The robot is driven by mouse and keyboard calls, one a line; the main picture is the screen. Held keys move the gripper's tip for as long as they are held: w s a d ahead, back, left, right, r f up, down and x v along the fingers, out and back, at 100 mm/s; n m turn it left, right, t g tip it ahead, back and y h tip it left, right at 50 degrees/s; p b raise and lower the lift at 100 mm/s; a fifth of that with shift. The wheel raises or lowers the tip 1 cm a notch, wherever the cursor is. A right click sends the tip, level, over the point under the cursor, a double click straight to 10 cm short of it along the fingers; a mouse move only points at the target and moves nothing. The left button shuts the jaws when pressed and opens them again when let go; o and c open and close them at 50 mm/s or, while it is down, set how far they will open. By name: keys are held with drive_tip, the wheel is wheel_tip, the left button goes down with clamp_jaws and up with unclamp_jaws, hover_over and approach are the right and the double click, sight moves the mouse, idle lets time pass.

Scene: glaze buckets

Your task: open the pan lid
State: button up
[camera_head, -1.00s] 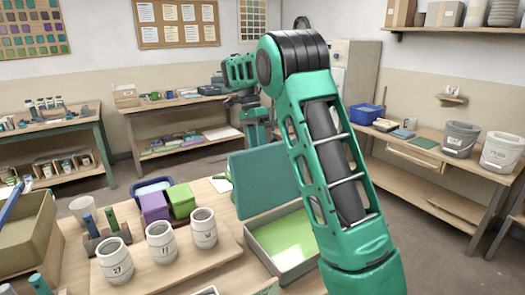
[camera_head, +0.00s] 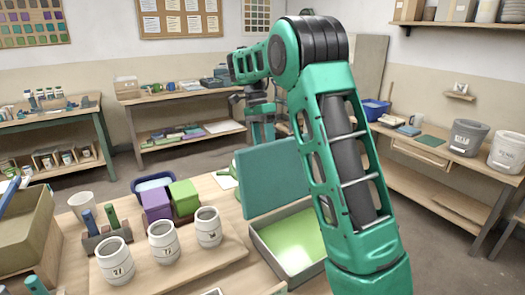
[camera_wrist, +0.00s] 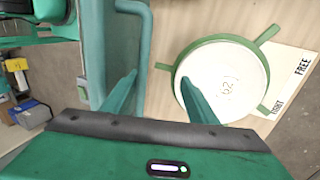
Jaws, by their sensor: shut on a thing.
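The pan (camera_head: 262,250) is a grey rectangular box on the wooden table, with a bright green inside showing. Its flat teal lid (camera_head: 272,178) stands up at the far-left side of the pan, so the pan is open. In the wrist view, the lid (camera_wrist: 98,50) is seen close up, with a teal bar handle (camera_wrist: 146,45) along it. My gripper (camera_wrist: 158,78) has a finger on either side of the handle and is shut on it. In the head view, my gripper is behind the lid and its fingertips are hidden.
White cups (camera_head: 163,242) stand on a board left of the pan. Purple (camera_head: 157,206) and green (camera_head: 183,197) blocks stand behind them. A white disc with a green rim (camera_wrist: 228,82) lies near the handle. Shelves line the walls, with open floor between.

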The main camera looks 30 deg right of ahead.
drive_tip(key=shift+w+r, duration=0.15)
drive_tip(key=shift+w, duration=0.1)
drive_tip(key=v, duration=1)
drive_tip(key=shift+r, duration=0.15)
drive_tip(key=shift+c, duration=0.8)
drive_tip(key=shift+s+d, duration=0.1)
drive_tip(key=s+d+n, duration=0.1)
drive_tip(key=s+d, duration=0.1)
drive_tip(key=s+d+r+n+t, duration=0.1)
drive_tip(key=s+d, duration=0.1)
drive_tip(key=d, duration=0.1)
drive_tip(key=s+d, duration=0.2)
drive_tip(key=shift+s+d+r+n+t, duration=0.15)
drive_tip(key=shift+s+d+n+t, duration=0.25)
drive_tip(key=s+f+n+t, duration=0.1)
drive_tip(key=s+f+n, duration=0.25)
drive_tip(key=s, duration=0.65)
drive_tip(key=s+f+n+t, duration=0.15)
drive_tip(key=s+f, duration=0.25)
drive_tip(key=s, duration=0.6)
drive_tip(key=s+a+f+n, duration=0.1)
drive_tip(key=s+a+f, duration=0.2)
drive_tip(key=s+f, duration=0.2)
drive_tip(key=s+a+f+n, duration=0.2)
drive_tip(key=s+a+f, duration=0.2)
drive_tip(key=s, duration=0.5)
drive_tip(key=shift+f, duration=0.5)
drive_tip(key=shift+s+g, duration=0.2)
drive_tip(key=shift+g, duration=0.05)
